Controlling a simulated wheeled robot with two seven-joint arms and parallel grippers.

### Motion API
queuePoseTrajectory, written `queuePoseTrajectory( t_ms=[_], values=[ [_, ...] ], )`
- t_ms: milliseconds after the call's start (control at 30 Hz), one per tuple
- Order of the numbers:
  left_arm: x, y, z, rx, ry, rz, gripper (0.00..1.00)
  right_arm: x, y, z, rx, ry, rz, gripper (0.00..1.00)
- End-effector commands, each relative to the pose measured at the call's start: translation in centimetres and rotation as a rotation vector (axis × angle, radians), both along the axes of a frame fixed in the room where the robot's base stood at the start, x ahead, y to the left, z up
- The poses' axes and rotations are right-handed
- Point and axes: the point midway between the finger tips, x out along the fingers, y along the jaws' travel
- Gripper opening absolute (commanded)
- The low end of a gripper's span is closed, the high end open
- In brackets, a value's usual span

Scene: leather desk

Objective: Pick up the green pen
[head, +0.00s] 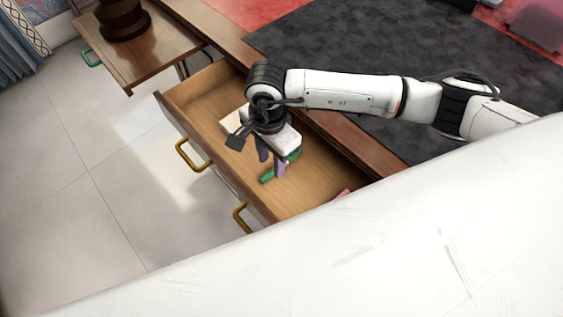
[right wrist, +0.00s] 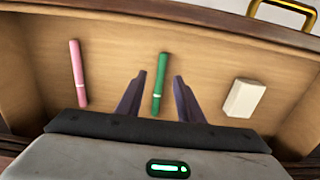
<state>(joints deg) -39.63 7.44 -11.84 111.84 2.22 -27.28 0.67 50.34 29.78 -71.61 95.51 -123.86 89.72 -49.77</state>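A green pen (head: 267,177) lies in an open wooden drawer (head: 318,190). In the right wrist view the green pen (right wrist: 161,84) lies lengthwise between the two fingers of my right gripper (right wrist: 158,92), with a gap on each side. My right gripper (head: 271,164) points down into the drawer and is open. In the head view its fingers and body hide part of the pen. I cannot tell how high the fingertips are above the drawer floor. My left gripper is not in view.
A pink pen (right wrist: 77,74) lies left of the green pen and a white block (right wrist: 244,98) lies right of it in the right wrist view. The drawer walls surround them. The dark desk mat (head: 330,45) lies beyond the drawer.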

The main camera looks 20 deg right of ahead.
Motion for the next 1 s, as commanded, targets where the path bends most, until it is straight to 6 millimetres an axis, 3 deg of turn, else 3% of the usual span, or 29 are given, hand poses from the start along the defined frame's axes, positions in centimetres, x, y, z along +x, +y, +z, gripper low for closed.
queuePoseTrajectory(
  t_ms=[200,500,700,1000],
  values=[
    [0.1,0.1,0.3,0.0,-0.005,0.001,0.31,-0.1,0.4,-3.2,0.0,0.003,-0.001,0.34],
    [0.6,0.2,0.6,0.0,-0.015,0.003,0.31,-0.1,0.3,-3.7,0.0,0.001,0.0,0.34],
    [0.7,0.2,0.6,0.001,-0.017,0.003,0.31,0.0,0.3,-3.7,0.0,0.001,0.0,0.02],
    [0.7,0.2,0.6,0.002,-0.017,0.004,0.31,0.0,0.3,-3.6,0.0,0.001,0.0,0.0]
  ],
)
